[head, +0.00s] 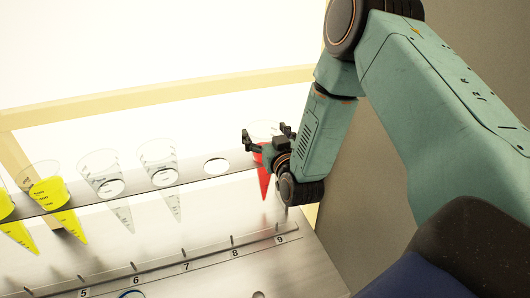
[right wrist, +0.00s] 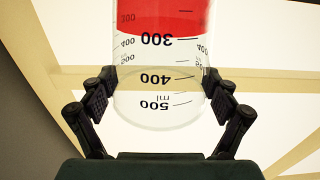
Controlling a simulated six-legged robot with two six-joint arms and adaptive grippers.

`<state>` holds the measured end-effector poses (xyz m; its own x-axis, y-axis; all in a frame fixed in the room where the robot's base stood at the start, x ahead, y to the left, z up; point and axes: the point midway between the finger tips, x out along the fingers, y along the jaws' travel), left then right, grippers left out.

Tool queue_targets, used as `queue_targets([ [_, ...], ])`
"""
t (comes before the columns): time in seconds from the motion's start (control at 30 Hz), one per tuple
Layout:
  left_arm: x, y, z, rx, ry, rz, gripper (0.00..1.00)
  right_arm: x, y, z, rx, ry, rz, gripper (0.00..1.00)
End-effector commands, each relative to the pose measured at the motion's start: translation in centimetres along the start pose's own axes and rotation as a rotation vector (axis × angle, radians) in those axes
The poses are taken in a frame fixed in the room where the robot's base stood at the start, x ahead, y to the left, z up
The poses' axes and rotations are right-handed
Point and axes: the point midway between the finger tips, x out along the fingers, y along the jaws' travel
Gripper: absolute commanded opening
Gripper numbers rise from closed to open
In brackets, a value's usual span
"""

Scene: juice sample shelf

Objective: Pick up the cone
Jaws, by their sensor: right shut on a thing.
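A clear cone with red liquid (head: 264,183) is at the right end of the shelf in the head view. In the right wrist view the cone (right wrist: 158,82) shows upside down, its wide rim toward me, with printed volume marks and red liquid. My right gripper (head: 268,142) is at the cone's upper part, and its two fingers (right wrist: 160,92) lie on either side of the cone near the rim, shut on it. The cone's tip points down, below the shelf strip's level. My left gripper is not in view.
The metal shelf strip (head: 140,185) has an empty round hole (head: 217,167) left of my right gripper. Two clear empty cones (head: 100,172) (head: 158,158) and yellow-filled cones (head: 52,190) stand further left. A numbered rail (head: 210,262) runs in front.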

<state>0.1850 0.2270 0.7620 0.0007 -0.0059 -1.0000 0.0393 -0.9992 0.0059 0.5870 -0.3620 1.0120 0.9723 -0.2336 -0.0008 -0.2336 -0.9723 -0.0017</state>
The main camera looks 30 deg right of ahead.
Motion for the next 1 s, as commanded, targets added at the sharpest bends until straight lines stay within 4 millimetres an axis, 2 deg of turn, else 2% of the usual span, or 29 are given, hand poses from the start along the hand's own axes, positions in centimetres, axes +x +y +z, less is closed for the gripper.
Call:
queue_targets([
  [0.03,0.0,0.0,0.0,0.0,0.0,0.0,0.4,0.0,-0.1,-0.1,0.0,0.002,-0.003,0.43],
  [0.27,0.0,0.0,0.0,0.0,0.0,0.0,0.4,0.1,-0.1,-0.3,0.001,0.007,-0.003,0.25],
  [0.57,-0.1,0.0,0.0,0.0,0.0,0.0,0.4,0.1,-0.1,-0.9,0.002,0.01,-0.003,0.25],
  [0.77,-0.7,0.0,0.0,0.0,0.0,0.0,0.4,0.1,0.0,-4.3,0.004,0.013,-0.001,0.25],
  [1.0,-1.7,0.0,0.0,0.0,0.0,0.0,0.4,0.1,0.0,-10.4,0.004,0.013,0.001,0.25],
])
